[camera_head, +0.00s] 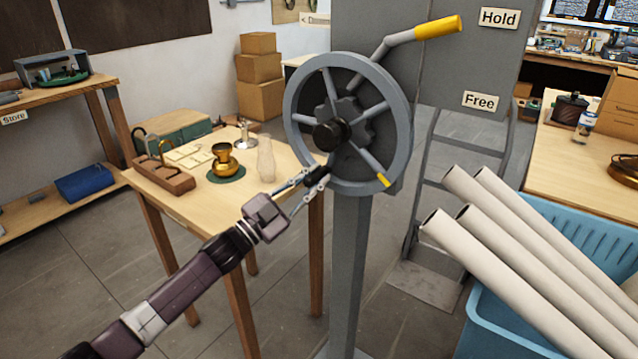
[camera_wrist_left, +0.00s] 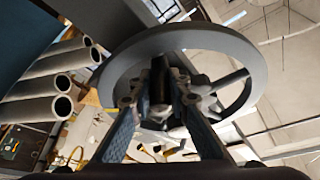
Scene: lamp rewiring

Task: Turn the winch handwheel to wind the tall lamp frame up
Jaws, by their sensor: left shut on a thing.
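The grey winch handwheel (camera_head: 404,130) stands upright on a grey post (camera_head: 350,260), with a dark hub, several spokes and a yellow mark on its lower right rim. My left gripper (camera_head: 325,172) is shut on the wheel at its lower left; I cannot tell whether it holds the rim or a spoke. In the left wrist view the fingers (camera_wrist_left: 160,90) close in front of the wheel (camera_wrist_left: 258,75), whose ring spans the view. A yellow-ended lever (camera_head: 437,27) points up right above the wheel. The tall lamp frame cannot be made out. My right gripper is not in view.
"Hold" (camera_head: 499,17) and "Free" (camera_head: 481,100) signs are on a grey panel right of the wheel. A blue crate (camera_head: 500,325) with long pale tubes (camera_head: 520,260) stands at lower right. A wooden table (camera_head: 190,205) with lamp parts stands behind my left arm.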

